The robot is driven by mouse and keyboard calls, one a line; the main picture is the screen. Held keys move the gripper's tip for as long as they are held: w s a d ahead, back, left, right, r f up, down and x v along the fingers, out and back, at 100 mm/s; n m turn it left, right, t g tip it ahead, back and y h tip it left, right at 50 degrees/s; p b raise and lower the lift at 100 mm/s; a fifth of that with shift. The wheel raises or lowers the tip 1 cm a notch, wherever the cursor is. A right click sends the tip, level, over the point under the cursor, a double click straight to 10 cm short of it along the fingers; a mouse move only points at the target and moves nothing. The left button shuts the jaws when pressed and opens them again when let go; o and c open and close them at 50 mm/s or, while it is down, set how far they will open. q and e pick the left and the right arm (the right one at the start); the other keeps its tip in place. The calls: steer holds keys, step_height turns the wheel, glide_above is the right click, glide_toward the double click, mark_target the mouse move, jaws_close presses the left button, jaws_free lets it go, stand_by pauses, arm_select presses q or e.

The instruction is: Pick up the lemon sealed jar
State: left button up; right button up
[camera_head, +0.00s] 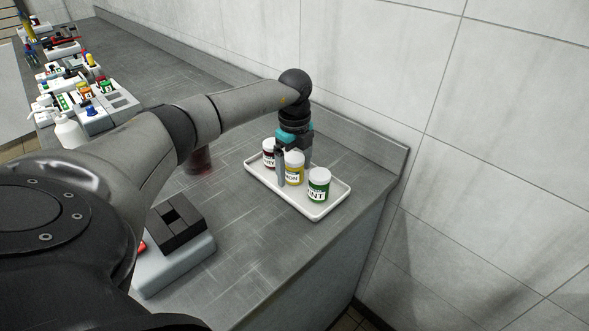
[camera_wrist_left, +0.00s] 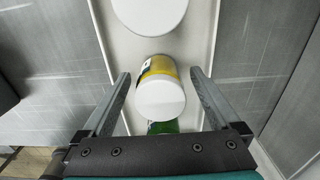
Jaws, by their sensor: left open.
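The lemon sealed jar (camera_head: 295,170) is yellow with a white lid and a partly visible label ending in "ON". It stands upright in a white tray (camera_head: 327,210), between a dark red jar (camera_head: 269,154) and a green jar (camera_head: 319,186). My left gripper (camera_head: 292,161) is above the tray at the lemon jar, pointing down. In the left wrist view the open fingers (camera_wrist_left: 160,75) lie on either side of the lemon jar (camera_wrist_left: 159,94), with gaps visible on both sides. One finger partly hides the jar in the head view. My right gripper is not in view.
A grey device with a dark top block (camera_head: 177,223) stands near the counter's front. A dark reddish object (camera_head: 199,160) is partly hidden behind my arm. A white bottle (camera_head: 69,131) and lab items stand at left. A wall (camera_head: 490,130) rises close behind the tray.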

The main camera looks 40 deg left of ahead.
arm_select(q)
steer(key=c, duration=0.5)
jaws_close()
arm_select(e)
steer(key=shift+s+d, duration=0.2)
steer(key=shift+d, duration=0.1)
arm_select(q)
steer(key=shift+r, duration=0.1)
